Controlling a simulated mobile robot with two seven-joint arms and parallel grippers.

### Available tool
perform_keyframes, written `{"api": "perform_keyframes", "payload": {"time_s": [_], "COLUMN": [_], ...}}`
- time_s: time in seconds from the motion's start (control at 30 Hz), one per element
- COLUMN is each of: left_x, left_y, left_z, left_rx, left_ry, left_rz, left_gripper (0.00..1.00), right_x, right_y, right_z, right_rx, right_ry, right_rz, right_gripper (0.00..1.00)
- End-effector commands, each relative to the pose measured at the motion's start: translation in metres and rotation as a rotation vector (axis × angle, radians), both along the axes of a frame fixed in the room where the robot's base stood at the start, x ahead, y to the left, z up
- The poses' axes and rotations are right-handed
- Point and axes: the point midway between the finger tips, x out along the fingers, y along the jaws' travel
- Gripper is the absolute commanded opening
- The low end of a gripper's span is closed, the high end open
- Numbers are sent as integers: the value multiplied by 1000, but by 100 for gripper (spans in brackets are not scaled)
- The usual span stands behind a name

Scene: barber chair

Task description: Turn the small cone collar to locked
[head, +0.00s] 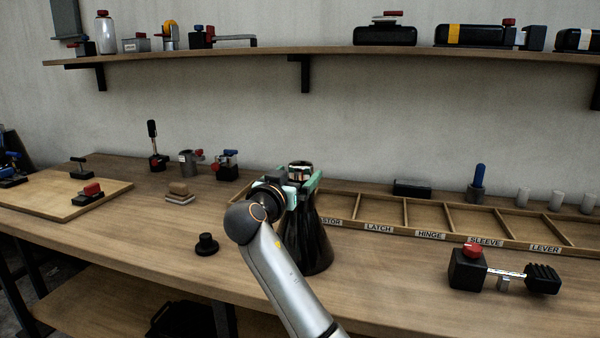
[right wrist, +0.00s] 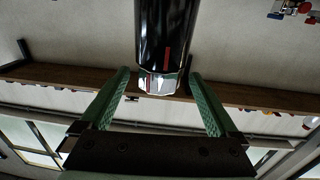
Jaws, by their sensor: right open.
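A glossy dark cone (head: 313,243) stands upright on the wooden bench in the head view. Its narrow neck carries a shiny collar (head: 300,167) with a coppery look. My right gripper (head: 302,180), with green fingers, is open at the neck of the cone. In the right wrist view the dark neck (right wrist: 167,28) comes down from the top, with a silvery collar (right wrist: 158,83) at its end and a red mark on it. The collar lies between the open fingers (right wrist: 159,75), with gaps showing on both sides. My left gripper is out of view.
A compartment tray (head: 406,228) with labels lies behind and right of the cone. A red-topped black device (head: 468,268) stands at right. A small black knob-like piece (head: 206,244) is at left. A shelf (head: 300,54) with several devices hangs above.

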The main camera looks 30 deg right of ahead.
Motion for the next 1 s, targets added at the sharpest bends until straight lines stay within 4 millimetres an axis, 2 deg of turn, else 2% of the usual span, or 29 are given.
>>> {"api": "perform_keyframes", "payload": {"time_s": [0.03,0.2,0.4,0.6,1.0], "left_x": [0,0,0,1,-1], "left_y": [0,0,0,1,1], "left_z": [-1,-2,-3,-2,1], "left_rx": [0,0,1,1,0], "left_ry": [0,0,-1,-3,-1], "left_rz": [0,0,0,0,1], "left_gripper": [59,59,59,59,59], "right_x": [-6,-30,-49,-58,-58], "right_y": [11,41,68,78,77], "right_z": [-1,-1,-1,0,1], "right_rx": [2,3,1,0,-1], "right_ry": [-1,0,0,0,2], "right_rz": [5,4,3,1,4], "right_gripper": [96,96,96,96,96]}}
